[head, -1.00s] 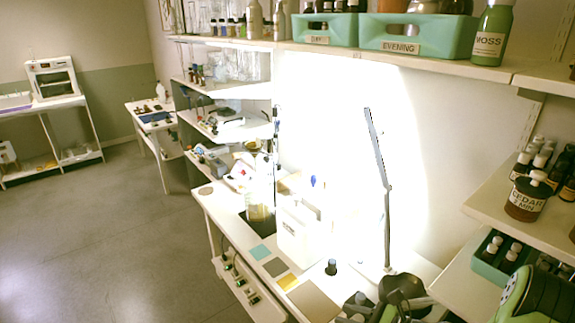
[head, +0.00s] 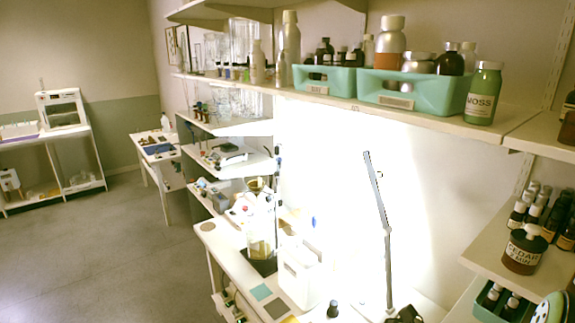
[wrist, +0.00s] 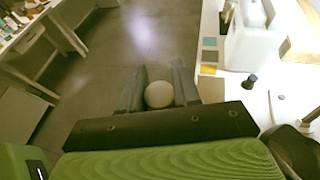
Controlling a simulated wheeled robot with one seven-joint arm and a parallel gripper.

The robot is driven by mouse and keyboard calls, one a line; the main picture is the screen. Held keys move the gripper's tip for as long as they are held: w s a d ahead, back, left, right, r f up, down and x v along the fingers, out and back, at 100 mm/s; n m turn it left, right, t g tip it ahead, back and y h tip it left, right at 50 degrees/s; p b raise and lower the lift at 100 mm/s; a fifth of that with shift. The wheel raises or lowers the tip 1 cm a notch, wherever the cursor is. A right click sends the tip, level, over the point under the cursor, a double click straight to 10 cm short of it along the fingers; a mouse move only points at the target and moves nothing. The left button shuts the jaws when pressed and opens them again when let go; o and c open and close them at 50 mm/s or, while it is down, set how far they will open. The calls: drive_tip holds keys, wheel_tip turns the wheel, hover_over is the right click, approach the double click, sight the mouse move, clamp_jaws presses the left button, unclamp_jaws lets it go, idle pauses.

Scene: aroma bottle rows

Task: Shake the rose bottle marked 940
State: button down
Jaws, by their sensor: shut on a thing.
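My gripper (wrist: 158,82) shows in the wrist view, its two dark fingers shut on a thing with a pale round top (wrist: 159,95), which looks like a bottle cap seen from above. The body and any label of this thing are hidden, so I cannot read a rose name or 940 on it. Grey floor lies behind the fingers, left of the white bench. In the head view the fingers and the held thing are not visible. No label reading rose or 940 can be made out in any view.
The white bench (head: 240,272) carries a small dark-capped bottle (head: 333,309) and a lamp (head: 381,205). Above it, a shelf holds green bins (head: 420,92) and a MOSS bottle (head: 483,95). A CEDAR jar (head: 524,250) stands on the right shelf. Open floor (head: 110,235) lies left.

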wheel_tip(320, 180, down, 6)
drive_tip(key=shift+r, duration=0.1)
drive_tip(key=shift+s+a, duration=0.1)
drive_tip(key=shift+s, duration=0.1)
idle(1.1)
